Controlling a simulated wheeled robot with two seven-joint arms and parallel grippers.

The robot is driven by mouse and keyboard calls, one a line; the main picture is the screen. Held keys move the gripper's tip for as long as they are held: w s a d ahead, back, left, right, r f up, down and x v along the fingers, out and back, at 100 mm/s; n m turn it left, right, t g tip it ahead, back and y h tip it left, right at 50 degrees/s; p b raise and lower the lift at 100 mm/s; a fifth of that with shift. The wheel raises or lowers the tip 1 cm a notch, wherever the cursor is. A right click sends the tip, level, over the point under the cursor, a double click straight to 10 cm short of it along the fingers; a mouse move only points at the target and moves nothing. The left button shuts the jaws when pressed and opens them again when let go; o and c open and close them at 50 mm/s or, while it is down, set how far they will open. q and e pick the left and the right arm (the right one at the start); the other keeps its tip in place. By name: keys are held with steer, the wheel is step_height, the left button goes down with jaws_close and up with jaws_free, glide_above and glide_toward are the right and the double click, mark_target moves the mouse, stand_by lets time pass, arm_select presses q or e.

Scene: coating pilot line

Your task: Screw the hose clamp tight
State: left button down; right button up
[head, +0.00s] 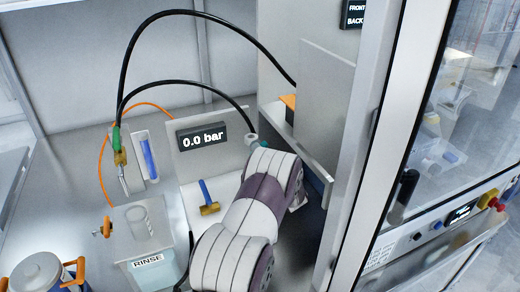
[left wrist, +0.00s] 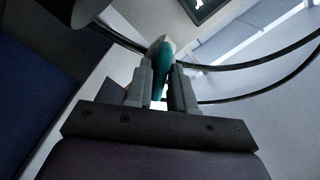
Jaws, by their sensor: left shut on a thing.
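A teal piece (head: 262,143) shows just past my wrist in the head view, beside a pale round end piece (head: 252,139) where a black hose (head: 237,101) comes down. My left gripper (left wrist: 161,78) is shut on the teal piece (left wrist: 160,60), which stands between the two fingers in the left wrist view with a pale tip beyond them. In the head view my arm hides this gripper's fingers. I cannot clearly make out the clamp band or its screw. My right gripper is not in view.
A gauge display (head: 202,136) reads 0.0 bar. A RINSE container (head: 150,275) and an orange-handled vessel (head: 38,272) stand at lower left. A grey panel (head: 320,105) and door frame (head: 385,130) rise on the right.

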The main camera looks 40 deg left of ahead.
arm_select(q)
steer(key=m+p, duration=0.2)
steer(key=m, duration=0.1)
steer(key=shift+r+m+p, duration=0.15)
steer(key=shift+m+p, duration=0.15)
steer(key=shift+m, duration=0.1)
steer(key=m+p, duration=0.1)
steer(key=m, duration=0.1)
steer(key=shift+m+p, duration=0.3)
steer(key=shift+m, duration=0.1)
steer(key=c, duration=0.9)
jaws_free()
steer(key=shift+f, duration=0.2)
steer(key=p+v, duration=0.1)
steer(key=v, duration=0.5)
steer(key=shift+p, duration=0.35)
